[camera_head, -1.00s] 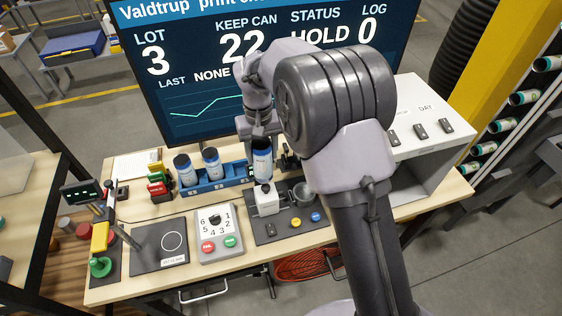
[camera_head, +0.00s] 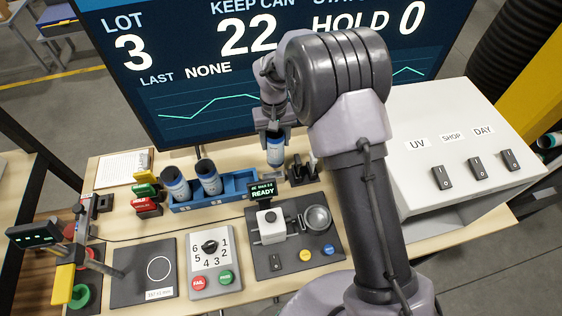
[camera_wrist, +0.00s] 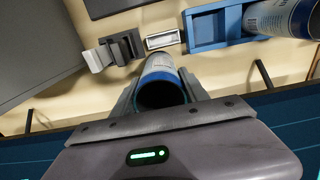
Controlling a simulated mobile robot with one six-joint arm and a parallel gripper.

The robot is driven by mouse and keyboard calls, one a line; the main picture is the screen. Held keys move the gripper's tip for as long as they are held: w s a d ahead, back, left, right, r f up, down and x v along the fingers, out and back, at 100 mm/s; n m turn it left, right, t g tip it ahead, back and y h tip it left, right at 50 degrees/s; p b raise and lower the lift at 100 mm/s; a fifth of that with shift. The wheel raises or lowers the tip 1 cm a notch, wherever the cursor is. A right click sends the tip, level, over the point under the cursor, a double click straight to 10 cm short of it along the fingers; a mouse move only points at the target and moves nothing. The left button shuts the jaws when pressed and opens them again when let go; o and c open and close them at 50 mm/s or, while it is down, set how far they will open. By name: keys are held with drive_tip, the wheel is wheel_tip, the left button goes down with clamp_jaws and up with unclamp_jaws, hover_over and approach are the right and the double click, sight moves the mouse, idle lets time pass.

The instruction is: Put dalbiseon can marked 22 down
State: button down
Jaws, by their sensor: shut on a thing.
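My gripper (camera_head: 273,136) is shut on a blue-and-white can (camera_head: 275,152), held upright with its dark end up, behind the small READY display (camera_head: 262,190). No number on it can be read. The wrist view also shows the can (camera_wrist: 161,68) between both fingers. A blue rack (camera_head: 238,186) stands just left of it in the head view, with two similar cans (camera_head: 175,184) (camera_head: 209,178) in its left part. Its right end looks empty. The wrist view shows an empty slot of the rack (camera_wrist: 203,47). Whether the held can touches anything below cannot be told.
Dark grey holders (camera_head: 302,170) stand right of the can. In front are a white fixture (camera_head: 270,226), a metal cup (camera_head: 317,218) and a dial box (camera_head: 211,262). A big monitor (camera_head: 185,100) rises behind; a white switch cabinet (camera_head: 440,130) stands right.

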drive_tip(key=f, duration=0.4)
drive_tip(key=shift+s, duration=0.2)
drive_tip(key=shift+w+f, duration=0.1)
drive_tip(key=shift+w, duration=0.1)
drive_tip(key=shift+s+f+b, duration=0.15)
drive_tip(key=shift+b, duration=0.25)
drive_tip(key=c, duration=0.6)
unclamp_jaws()
